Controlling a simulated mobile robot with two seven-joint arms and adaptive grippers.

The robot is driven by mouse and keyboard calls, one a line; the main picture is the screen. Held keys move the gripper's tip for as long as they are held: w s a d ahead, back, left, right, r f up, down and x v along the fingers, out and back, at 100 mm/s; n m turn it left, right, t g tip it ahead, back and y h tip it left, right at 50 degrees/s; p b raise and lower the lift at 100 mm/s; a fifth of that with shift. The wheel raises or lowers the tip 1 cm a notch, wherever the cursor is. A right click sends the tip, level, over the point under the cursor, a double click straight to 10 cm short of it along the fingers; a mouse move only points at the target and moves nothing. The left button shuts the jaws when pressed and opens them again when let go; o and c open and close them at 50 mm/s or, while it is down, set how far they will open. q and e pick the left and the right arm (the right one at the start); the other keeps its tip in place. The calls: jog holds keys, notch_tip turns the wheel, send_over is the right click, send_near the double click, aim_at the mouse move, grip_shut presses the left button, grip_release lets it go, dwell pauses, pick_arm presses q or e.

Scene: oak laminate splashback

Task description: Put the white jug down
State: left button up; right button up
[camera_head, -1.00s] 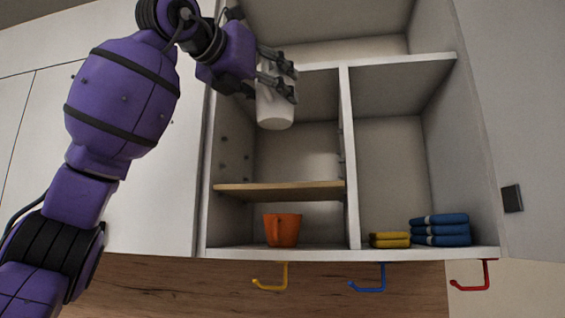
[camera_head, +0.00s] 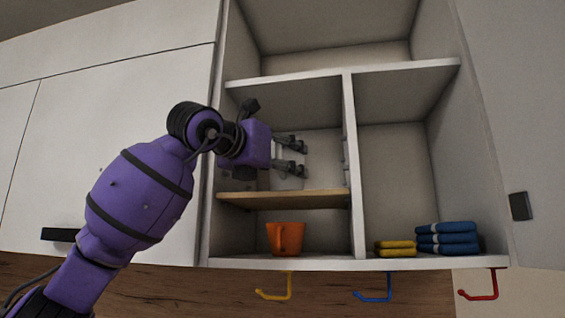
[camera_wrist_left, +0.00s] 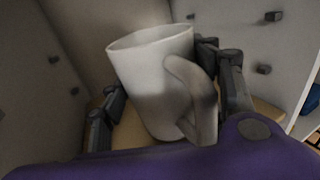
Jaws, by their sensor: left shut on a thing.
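The white jug (camera_wrist_left: 150,85) is upright between the fingers of my left gripper (camera_wrist_left: 170,110) in the left wrist view, its handle towards the camera. In the head view my left gripper (camera_head: 290,157) is shut on the jug (camera_head: 288,181), inside the middle-left compartment, just above or on the wooden shelf (camera_head: 285,199). The fingers hide much of the jug there. I cannot tell whether its base touches the shelf. My right gripper is not in view.
Yellow cloths (camera_head: 395,248) and blue cloths (camera_head: 447,238) lie in the right compartment. A white divider (camera_head: 354,160) stands right of the gripper. Yellow, blue and red hooks hang underneath.

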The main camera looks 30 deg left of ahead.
pick_arm(q)
jog(key=shift+s+d, duration=0.1)
jog(key=shift+s, duration=0.1)
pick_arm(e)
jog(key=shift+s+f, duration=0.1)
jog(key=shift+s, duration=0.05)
pick_arm(q)
jog(key=o, duration=1.5)
jog(key=shift+w+f, duration=0.1)
jog(key=shift+r, duration=0.2)
jog(key=shift+s, duration=0.4)
jog(key=s+a+b, duration=0.1)
jog(key=s, duration=1)
jog(key=shift+a, duration=0.35)
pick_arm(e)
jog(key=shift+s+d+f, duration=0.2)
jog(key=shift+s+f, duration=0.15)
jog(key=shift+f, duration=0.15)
